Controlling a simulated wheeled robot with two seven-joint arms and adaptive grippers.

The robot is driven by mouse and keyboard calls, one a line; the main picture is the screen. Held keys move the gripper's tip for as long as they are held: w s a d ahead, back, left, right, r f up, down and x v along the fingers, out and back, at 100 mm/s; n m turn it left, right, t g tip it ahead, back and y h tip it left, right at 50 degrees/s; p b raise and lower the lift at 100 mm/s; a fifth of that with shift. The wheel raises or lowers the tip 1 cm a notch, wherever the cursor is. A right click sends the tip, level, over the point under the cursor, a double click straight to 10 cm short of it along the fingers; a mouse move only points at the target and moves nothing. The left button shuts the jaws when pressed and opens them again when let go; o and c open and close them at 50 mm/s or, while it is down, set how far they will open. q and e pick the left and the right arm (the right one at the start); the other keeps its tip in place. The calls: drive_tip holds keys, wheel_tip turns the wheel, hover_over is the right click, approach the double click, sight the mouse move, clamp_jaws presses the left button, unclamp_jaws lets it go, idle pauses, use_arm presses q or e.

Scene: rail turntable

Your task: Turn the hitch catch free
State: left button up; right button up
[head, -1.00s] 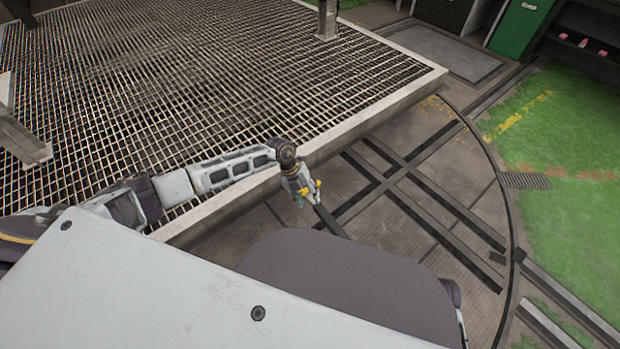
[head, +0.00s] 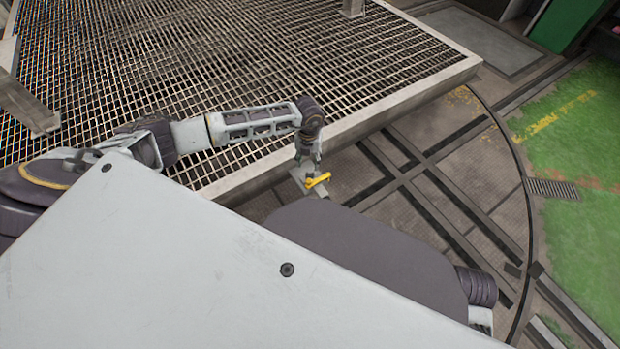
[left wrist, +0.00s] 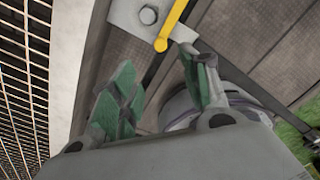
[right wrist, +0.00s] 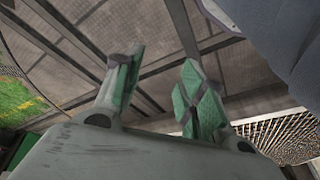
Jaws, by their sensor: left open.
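The hitch catch is a yellow lever (head: 317,180) on a pale metal plate at the grate platform's edge. In the left wrist view, the lever (left wrist: 170,28) crosses the plate (left wrist: 130,14) beside a bolt head, its rounded end toward me. My left gripper (head: 308,160) is at the catch in the head view. In its wrist view, the green-padded fingers (left wrist: 162,75) are apart and empty, with the lever's end just beyond the gap between them; I see no contact. My right gripper (right wrist: 158,75) is open and empty in its wrist view, with floor behind it.
A large grated platform (head: 200,70) with a pale raised rim (head: 400,105) lies under and beside my left arm. Dark rails (head: 430,170) cross the turntable floor at right. Green ground (head: 580,230) lies beyond the curved edge. A post stands on the platform's far side.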

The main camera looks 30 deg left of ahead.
use_arm(q)
drive_tip(key=shift+f, duration=0.1)
drive_tip(key=b, duration=0.2)
hover_over(309, 181)
wheel_tip(309, 181, down, 6)
drive_tip(key=shift+w+r, duration=0.1)
drive_tip(key=shift+r, duration=0.05)
wheel_tip(309, 181, down, 6)
drive_tip(key=shift+f+b, duration=0.1)
drive_tip(key=shift+b, duration=0.95)
drive_tip(key=shift+f+b, duration=0.3)
drive_tip(key=shift+f, duration=0.6)
use_arm(e)
wheel_tip(309, 181, down, 7)
drive_tip(key=w+a+t+y, duration=0.1)
drive_tip(key=a, duration=0.1)
drive_tip(key=shift+a+r+t+y, duration=0.2)
drive_tip(key=shift+a+t+y, duration=0.1)
drive_tip(key=shift+a, duration=0.05)
use_arm(q)
drive_tip(key=shift+c, duration=0.5)
use_arm(e)
drive_tip(key=shift+w, duration=0.1)
use_arm(q)
clamp_jaws()
